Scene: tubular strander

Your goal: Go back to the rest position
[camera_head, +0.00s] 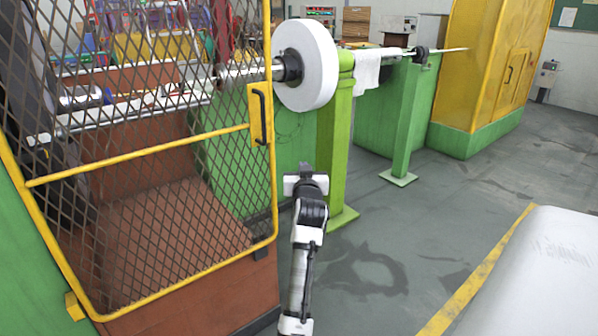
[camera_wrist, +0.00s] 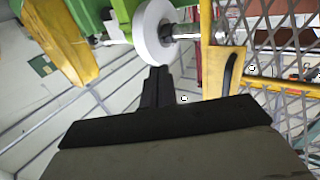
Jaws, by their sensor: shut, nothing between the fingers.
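My arm rises in the lower middle of the head view, with its end (camera_head: 306,184) in front of the green post and to the right of the mesh gate. My gripper (camera_wrist: 157,76) shows in the wrist view as dark fingers held together, with nothing between them. The fingertips cannot be made out in the head view. In the wrist view the fingers lie just below the white wheel in the picture; the distance to it cannot be told.
A yellow-framed mesh gate (camera_head: 150,140) with a black handle (camera_head: 261,117) stands at left. The white wheel (camera_head: 306,66) sits on a shaft beside the green post (camera_head: 335,150). A yellow cabinet (camera_head: 490,65) is behind.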

